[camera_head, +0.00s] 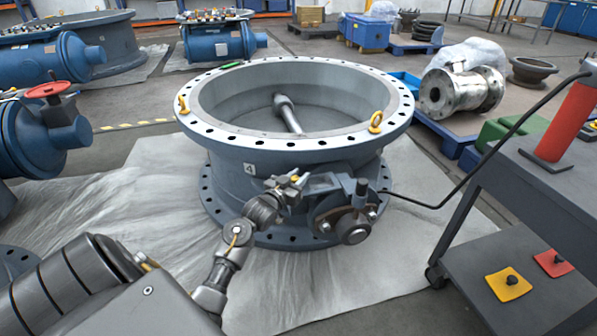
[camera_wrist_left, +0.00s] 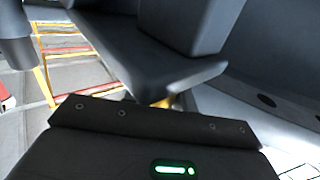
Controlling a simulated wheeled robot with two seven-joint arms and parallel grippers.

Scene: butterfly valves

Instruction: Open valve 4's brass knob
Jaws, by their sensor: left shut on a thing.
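Valve 4 (camera_head: 222,162) is a large grey ring-shaped valve body with a "4" label on its side, standing on a pale sheet. My left arm reaches up from the bottom left to the front of the valve. My left gripper (camera_head: 287,186) is shut at the small brass knob (camera_head: 295,178), beside the valve's actuator (camera_head: 350,215). The jaws hide most of the knob. In the left wrist view a bit of brass (camera_wrist_left: 165,102) shows just beyond the dark gripper body, and the grey valve parts fill the top. My right gripper is not in view.
A dark cart (camera_head: 500,240) with a red cylinder (camera_head: 567,120) stands at the right. Its black cable (camera_head: 450,190) runs to the valve. Blue valves (camera_head: 40,140) stand at the left. A yellow lifting eye (camera_head: 376,122) sits on the flange.

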